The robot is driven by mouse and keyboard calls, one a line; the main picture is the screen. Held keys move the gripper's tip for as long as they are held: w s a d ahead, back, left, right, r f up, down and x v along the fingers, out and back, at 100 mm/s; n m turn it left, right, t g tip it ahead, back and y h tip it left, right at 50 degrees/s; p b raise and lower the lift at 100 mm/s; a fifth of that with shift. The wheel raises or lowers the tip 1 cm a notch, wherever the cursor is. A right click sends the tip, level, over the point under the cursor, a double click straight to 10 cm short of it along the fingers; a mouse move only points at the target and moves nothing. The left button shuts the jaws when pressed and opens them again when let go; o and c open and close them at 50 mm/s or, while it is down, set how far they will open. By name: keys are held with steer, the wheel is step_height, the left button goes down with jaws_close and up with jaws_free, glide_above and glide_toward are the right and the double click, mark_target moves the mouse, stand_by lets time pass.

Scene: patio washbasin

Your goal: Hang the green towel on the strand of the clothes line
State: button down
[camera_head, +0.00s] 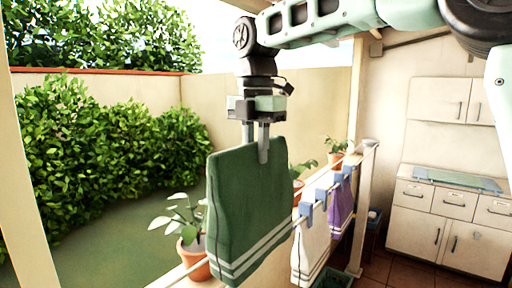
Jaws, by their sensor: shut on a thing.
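The green towel (245,215) with pale stripes near its lower edge hangs upright from my gripper (263,150), which points down with its fingers shut on the towel's top edge. The strand of the clothes line (329,188) runs from the lower left toward a post at the back right. The towel overlaps the strand in the picture and hides part of it. I cannot tell whether the towel touches the strand or only hangs beside it.
A white towel (310,248) and a purple towel (341,210) hang farther along the strand, with blue clips (306,210) nearby. A potted plant (194,258) stands left of the green towel. A post (362,210) and a white cabinet (450,215) are at the right.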

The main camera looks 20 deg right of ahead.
mark_target(256, 265)
step_height(256, 265, down, 28)
steer(key=b, duration=1.6)
steer(key=shift+b, duration=0.35)
steer(key=c, duration=1.2)
jaws_free()
step_height(256, 265, up, 9)
steer(key=p, duration=0.9)
steer(key=shift+f, duration=0.1)
